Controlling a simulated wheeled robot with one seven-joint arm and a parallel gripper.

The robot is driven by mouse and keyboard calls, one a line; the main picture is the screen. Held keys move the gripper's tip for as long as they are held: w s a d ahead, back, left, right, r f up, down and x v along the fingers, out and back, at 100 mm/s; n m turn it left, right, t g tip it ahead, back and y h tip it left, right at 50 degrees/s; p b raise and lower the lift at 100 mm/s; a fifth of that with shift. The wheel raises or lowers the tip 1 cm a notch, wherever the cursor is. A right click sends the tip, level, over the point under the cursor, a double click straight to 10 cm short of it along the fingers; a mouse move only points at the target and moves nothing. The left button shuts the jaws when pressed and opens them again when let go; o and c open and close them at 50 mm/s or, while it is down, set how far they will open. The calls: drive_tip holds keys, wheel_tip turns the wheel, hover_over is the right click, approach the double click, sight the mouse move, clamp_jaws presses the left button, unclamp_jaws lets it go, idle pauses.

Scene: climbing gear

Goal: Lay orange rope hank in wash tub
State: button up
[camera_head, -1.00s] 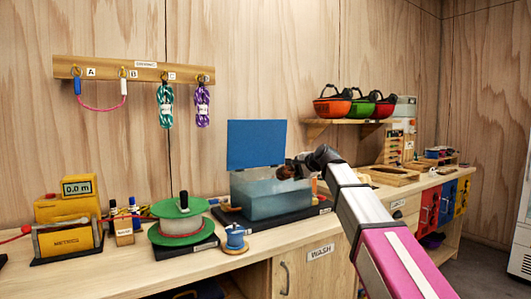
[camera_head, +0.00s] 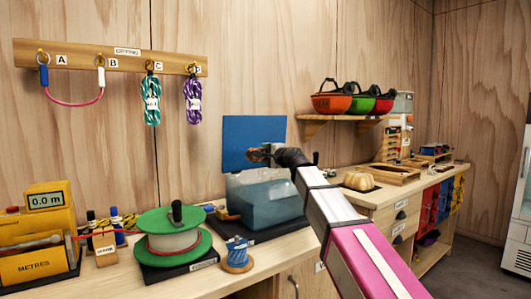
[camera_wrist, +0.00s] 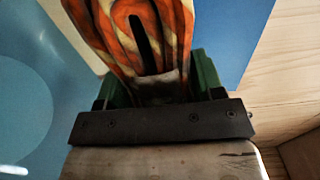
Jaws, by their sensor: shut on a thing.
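The wash tub (camera_head: 272,206) is a translucent blue box on a dark base on the bench, its blue lid (camera_head: 240,140) standing open behind it. My gripper (camera_head: 268,153) is above the tub, in front of the lid. It is shut on the orange rope hank (camera_wrist: 150,30), which is striped orange and cream in the wrist view. Only a small part of the hank shows in the head view. The wrist view shows the light blue tub (camera_wrist: 25,110) at left, below the gripper. The hank's far end is out of the wrist frame.
A green-flanged reel (camera_head: 172,237), a blue spool (camera_head: 237,255) and a yellow metre counter (camera_head: 40,220) stand left of the tub. A pegboard (camera_head: 110,58) holds hanks. Helmets (camera_head: 350,100) sit on a shelf.

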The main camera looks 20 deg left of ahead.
drive_tip(key=shift+f, duration=2)
drive_tip(key=o, duration=1.2)
wheel_tip(320, 180, up, 4)
drive_tip(key=shift+r, duration=0.1)
drive_tip(key=s+a+r, duration=0.1)
drive_tip(key=s+r, duration=0.1)
drive_tip(key=s, duration=0.1)
drive_tip(key=s+a+r, duration=0.2)
drive_tip(key=s, duration=0.2)
drive_tip(key=s+a+r, duration=0.2)
drive_tip(key=s, duration=0.1)
drive_tip(key=shift+s+r, duration=0.25)
drive_tip(key=shift+r, duration=0.15)
